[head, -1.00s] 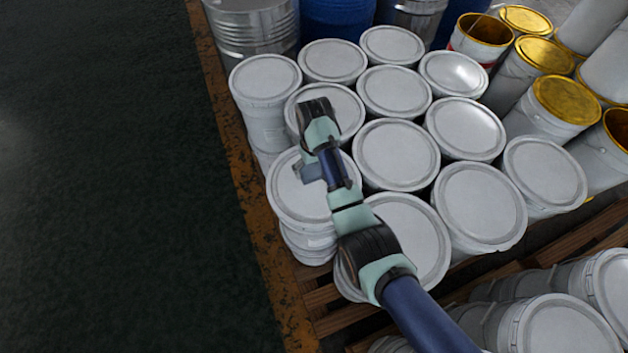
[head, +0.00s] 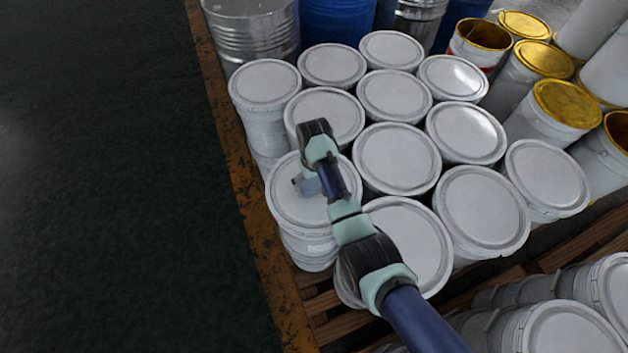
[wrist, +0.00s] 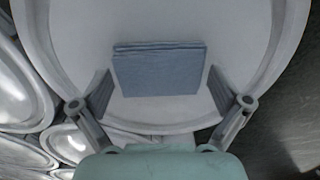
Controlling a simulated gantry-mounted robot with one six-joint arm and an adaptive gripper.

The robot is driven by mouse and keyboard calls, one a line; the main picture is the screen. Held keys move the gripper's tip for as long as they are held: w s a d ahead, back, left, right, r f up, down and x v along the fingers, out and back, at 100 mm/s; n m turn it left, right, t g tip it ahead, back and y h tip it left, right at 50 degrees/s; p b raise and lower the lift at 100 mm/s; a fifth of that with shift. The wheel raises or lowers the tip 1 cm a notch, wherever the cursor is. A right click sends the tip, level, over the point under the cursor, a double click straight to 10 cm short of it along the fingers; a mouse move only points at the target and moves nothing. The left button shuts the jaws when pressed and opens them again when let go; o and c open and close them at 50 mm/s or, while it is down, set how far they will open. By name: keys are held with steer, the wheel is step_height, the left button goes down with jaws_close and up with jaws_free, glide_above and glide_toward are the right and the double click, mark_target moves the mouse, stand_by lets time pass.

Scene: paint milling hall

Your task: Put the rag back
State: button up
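The rag (wrist: 158,72) is a folded blue-grey cloth lying flat on a white bucket lid (wrist: 85,25) in the wrist view. My gripper (wrist: 160,94) is open, with one finger to the left of the rag and one to the right, and a gap on each side. I cannot tell how high the fingertips are above the lid. In the head view my gripper (head: 304,185) is over the lid of the front left bucket (head: 285,208). There my arm largely hides the rag, and I cannot pick it out clearly.
Several closed white buckets (head: 396,158) stand close together around my arm on a wooden pallet (head: 322,302). Metal and blue drums (head: 337,18) are behind, and gold-lidded cans (head: 567,102) at the right. The dark floor (head: 110,180) at the left is clear.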

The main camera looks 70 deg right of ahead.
mark_target(313, 183)
step_height(313, 183, up, 12)
steer(key=p, duration=0.2)
steer(key=shift+r+p, duration=0.15)
steer(key=shift+p, duration=0.25)
steer(key=shift+w, duration=0.1)
steer(key=w+a+r+n+t+h, duration=0.15)
steer(key=w+a, duration=0.25)
steer(key=a, duration=0.4)
steer(key=w+a+r+n+t, duration=0.2)
steer(key=w+a+t, duration=0.15)
steer(key=a, duration=0.35)
steer(key=w+a+r+n+t+h, duration=0.1)
steer(key=w+a+r+n, duration=0.1)
steer(key=w+a, duration=0.45)
steer(key=s+a+r+n+t, duration=0.1)
steer(key=s+a+r+t, duration=0.1)
steer(key=a, duration=0.4)
steer(key=s+a+r+n+t+y, duration=0.1)
steer(key=s+a+r+t, duration=0.1)
steer(key=a+r, duration=0.3)
steer(key=s+a+r+n+t+y, duration=0.1)
steer(key=a+r, duration=0.3)
steer(key=a, duration=0.5)
steer(key=shift+s+n+t, duration=0.35)
steer(key=shift+s+t, duration=0.4)
steer(key=shift+t, duration=0.15)
